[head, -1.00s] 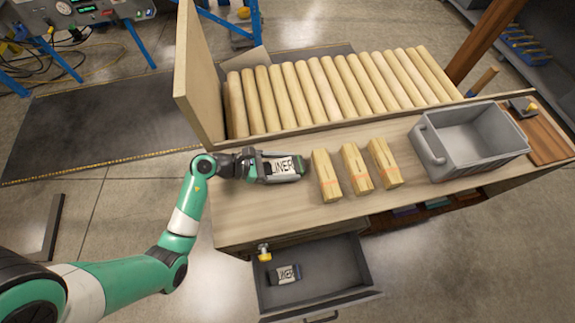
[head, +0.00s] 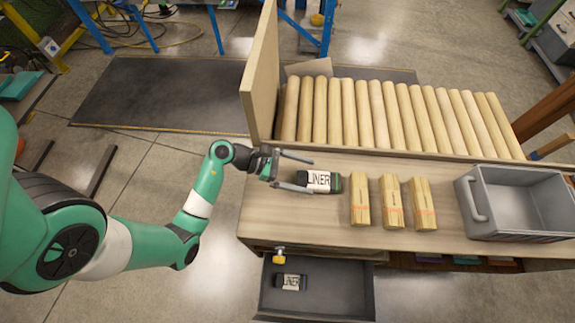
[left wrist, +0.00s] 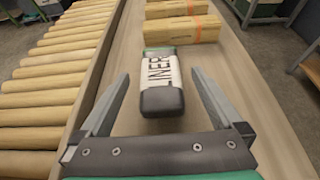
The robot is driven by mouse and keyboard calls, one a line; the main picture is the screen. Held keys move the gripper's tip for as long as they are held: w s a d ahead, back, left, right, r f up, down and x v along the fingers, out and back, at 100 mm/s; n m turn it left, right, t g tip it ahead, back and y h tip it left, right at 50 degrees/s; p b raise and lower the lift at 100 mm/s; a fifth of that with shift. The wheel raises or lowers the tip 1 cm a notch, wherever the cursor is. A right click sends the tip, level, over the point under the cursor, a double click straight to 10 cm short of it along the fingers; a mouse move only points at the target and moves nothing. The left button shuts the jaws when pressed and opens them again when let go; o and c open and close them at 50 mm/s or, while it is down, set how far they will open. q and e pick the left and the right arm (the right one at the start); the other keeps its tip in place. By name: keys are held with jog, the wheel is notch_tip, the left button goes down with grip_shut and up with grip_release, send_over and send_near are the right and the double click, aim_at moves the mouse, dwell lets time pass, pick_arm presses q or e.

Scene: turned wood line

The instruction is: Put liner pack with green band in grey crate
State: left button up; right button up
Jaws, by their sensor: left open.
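The liner pack with the green band (head: 320,182) lies on the wooden bench, dark with a white LINER label and green near its right end. In the left wrist view the pack (left wrist: 162,85) lies ahead, its dark end nearest. My left gripper (left wrist: 160,75) is open and empty, with one finger on each side of the pack's near part and gaps visible. The same gripper (head: 307,176) reaches in from the left in the head view. The grey crate (head: 517,203) stands on the bench's right side and looks empty. My right gripper is not in view.
Several wooden block bundles (head: 392,203) with orange bands stand between pack and crate. Behind is a row of wooden rods (head: 400,115), with an upright board (head: 259,75) at its left. An open drawer (head: 340,290) below holds another LINER pack (head: 290,282).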

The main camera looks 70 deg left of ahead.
pick_arm(q)
jog(key=v, duration=0.5)
jog(key=shift+s+a+p, duration=0.15)
jog(key=shift+s+p, duration=0.05)
jog(key=shift+p, duration=0.2)
